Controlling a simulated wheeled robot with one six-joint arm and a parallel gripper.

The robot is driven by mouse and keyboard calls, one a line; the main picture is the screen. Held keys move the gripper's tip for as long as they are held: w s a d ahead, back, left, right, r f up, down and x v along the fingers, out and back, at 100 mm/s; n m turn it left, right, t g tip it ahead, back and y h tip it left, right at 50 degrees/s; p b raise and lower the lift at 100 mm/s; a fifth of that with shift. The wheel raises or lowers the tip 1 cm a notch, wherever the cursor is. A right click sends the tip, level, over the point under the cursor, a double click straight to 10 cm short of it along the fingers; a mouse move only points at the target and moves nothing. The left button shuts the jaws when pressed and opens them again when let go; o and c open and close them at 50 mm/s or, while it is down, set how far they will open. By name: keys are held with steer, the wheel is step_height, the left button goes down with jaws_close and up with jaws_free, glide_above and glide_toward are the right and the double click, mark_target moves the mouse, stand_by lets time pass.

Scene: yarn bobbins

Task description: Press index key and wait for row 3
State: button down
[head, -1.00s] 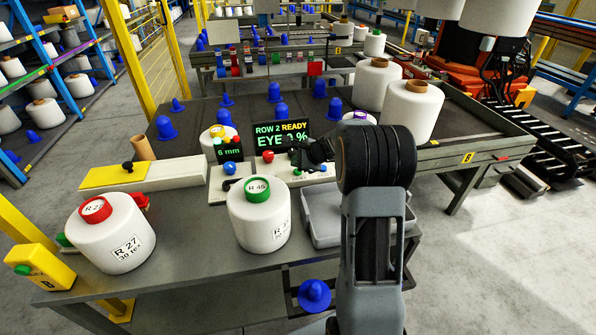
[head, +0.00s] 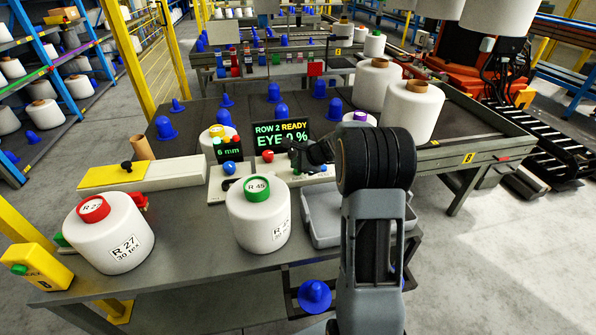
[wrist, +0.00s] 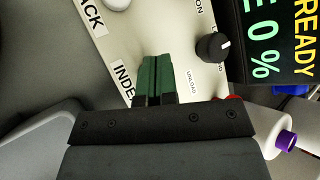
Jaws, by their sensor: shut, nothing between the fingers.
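My gripper (head: 294,157) is shut and empty over the control panel in front of the display. In the wrist view, its green fingertips (wrist: 150,62) are together beside the partly covered word INDEX (wrist: 124,84) on the pale panel (wrist: 160,30). The index key itself is not visible; my fingers hide that spot, and I cannot tell whether they touch it. The black display (head: 281,135) reads ROW 2 READY and EYE 0 %. A black knob (wrist: 212,47) sits to the right of my fingertips, near the word UNLOAD.
A white bobbin with a green cap (head: 258,220) stands in front of the panel, and one with a red cap (head: 112,240) stands at the left. A grey tray (head: 318,228) lies beside my arm. A small screen (head: 228,151) reads 6 mm.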

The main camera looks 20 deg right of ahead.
steer(key=shift+f+b, duration=0.35)
steer(key=shift+f, duration=0.1)
stand_by(0.5)
steer(key=shift+r, duration=0.1)
steer(key=shift+r+p, duration=0.75)
steer(key=shift+r, duration=0.1)
steer(key=shift+r, duration=0.1)
step_height(320, 180, up, 5)
steer(key=p, duration=0.4)
stand_by(3.5)
